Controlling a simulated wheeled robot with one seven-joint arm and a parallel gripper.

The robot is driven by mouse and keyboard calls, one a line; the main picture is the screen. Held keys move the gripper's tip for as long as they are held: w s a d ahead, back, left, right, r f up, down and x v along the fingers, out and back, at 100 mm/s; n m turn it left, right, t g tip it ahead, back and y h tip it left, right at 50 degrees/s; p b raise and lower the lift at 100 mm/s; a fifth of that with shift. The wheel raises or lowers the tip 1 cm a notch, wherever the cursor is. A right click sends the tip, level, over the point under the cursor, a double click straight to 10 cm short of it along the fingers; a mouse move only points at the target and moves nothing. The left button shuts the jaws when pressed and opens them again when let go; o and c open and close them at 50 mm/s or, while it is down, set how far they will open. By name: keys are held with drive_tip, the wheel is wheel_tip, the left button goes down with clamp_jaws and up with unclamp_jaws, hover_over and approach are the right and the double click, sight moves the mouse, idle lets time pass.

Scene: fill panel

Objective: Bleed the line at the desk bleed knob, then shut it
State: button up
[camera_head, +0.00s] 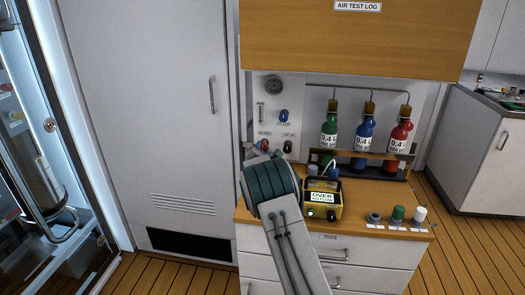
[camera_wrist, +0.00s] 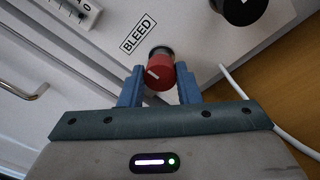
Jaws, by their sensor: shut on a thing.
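The bleed knob (camera_wrist: 160,72) is red with a pale pointer mark, on the white panel under a BLEED label (camera_wrist: 138,34) in the wrist view. My gripper (camera_wrist: 160,88) has its two blue fingers on either side of the knob and is shut on it. In the head view the red bleed knob (camera_head: 263,145) shows only in part at the panel's lower left, beside my gripper (camera_head: 258,150). My arm hides much of that area.
A black knob (camera_head: 287,147) sits right of the bleed knob, with a blue knob (camera_head: 283,116) above. A yellow meter (camera_head: 322,208) reading OVER stands on the desk (camera_head: 355,219). A pale hose (camera_wrist: 255,100) runs close on the right.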

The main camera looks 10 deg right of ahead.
drive_tip(key=n+b, duration=0.1)
drive_tip(key=n, duration=0.1)
drive_tip(key=shift+f+n, duration=0.1)
drive_tip(key=shift+n, duration=0.2)
drive_tip(key=n+b, duration=0.1)
drive_tip(key=n, duration=0.5)
drive_tip(key=n+p, duration=0.1)
drive_tip(key=n, duration=0.2)
drive_tip(key=shift+r+n+g, duration=0.2)
drive_tip(key=shift+n+g, duration=0.1)
drive_tip(key=shift+g, duration=0.1)
drive_tip(key=n+p, duration=0.2)
drive_tip(key=n, duration=0.1)
drive_tip(key=shift+a+h, duration=0.15)
drive_tip(key=shift+h, duration=0.15)
drive_tip(key=n+p, duration=0.2)
drive_tip(key=n, duration=0.1)
drive_tip(key=shift+r+n+h, duration=0.1)
drive_tip(key=shift+n+h, duration=0.2)
drive_tip(key=shift+n, duration=0.1)
drive_tip(key=n+p, duration=0.2)
drive_tip(key=n, duration=0.1)
drive_tip(key=shift+n+p, duration=0.35)
drive_tip(key=shift+n, duration=0.05)
drive_tip(key=shift+n+h+p, duration=0.3)
drive_tip(key=shift+n+p, duration=0.25)
drive_tip(key=shift+n, duration=0.55)
